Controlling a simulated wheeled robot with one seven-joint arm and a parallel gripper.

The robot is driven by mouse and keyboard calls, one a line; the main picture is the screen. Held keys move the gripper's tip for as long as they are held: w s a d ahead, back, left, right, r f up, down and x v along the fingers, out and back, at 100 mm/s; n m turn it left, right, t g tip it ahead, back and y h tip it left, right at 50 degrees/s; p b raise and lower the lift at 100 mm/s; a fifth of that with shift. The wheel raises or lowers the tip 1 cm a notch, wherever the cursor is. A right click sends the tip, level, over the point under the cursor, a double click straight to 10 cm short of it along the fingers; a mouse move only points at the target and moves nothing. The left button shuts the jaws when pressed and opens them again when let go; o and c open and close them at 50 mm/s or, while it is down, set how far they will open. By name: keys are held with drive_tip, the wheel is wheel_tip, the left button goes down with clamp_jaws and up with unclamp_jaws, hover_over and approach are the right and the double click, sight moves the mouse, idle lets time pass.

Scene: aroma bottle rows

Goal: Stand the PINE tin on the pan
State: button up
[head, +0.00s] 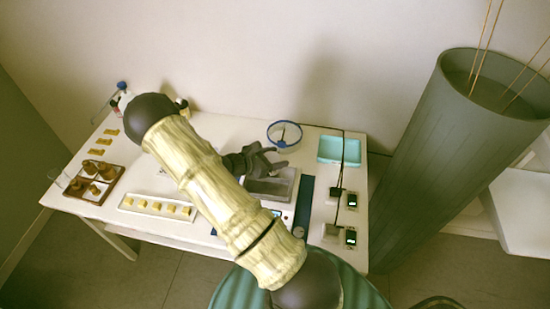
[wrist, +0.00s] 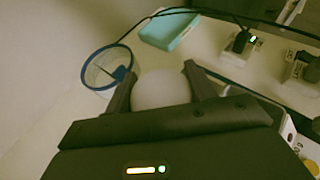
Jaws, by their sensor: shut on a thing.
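My gripper (head: 276,157) is over the right part of the white table, above the back edge of a grey rectangular pan (head: 258,197). The pan sits on a white device with a small display (head: 276,213). In the wrist view my gripper (wrist: 158,78) has a pale, round-topped thing (wrist: 160,90) between its fingers, apparently a tin. It shows no readable label, so I cannot confirm it is PINE. It is not distinguishable in the head view.
A blue-rimmed round glass dish (head: 284,134) and a teal tray (head: 339,150) stand behind. Black plugs (head: 351,237) and cables lie at right. A brown rack (head: 92,184) and a white tray of yellow blocks (head: 157,207) are at left.

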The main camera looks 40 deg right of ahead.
drive_tip(key=shift+w+f, duration=0.1)
drive_tip(key=shift+f, duration=0.25)
drive_tip(key=shift+a, duration=0.1)
drive_tip(key=shift+s+f, duration=0.1)
drive_tip(key=shift+s, duration=0.1)
drive_tip(key=o, duration=1)
drive_tip(key=shift+d, duration=0.2)
drive_tip(key=shift+s, duration=0.1)
drive_tip(key=shift+a, duration=0.1)
drive_tip(key=shift+r, duration=0.2)
drive_tip(key=b+v, duration=0.2)
drive_tip(key=v, duration=1)
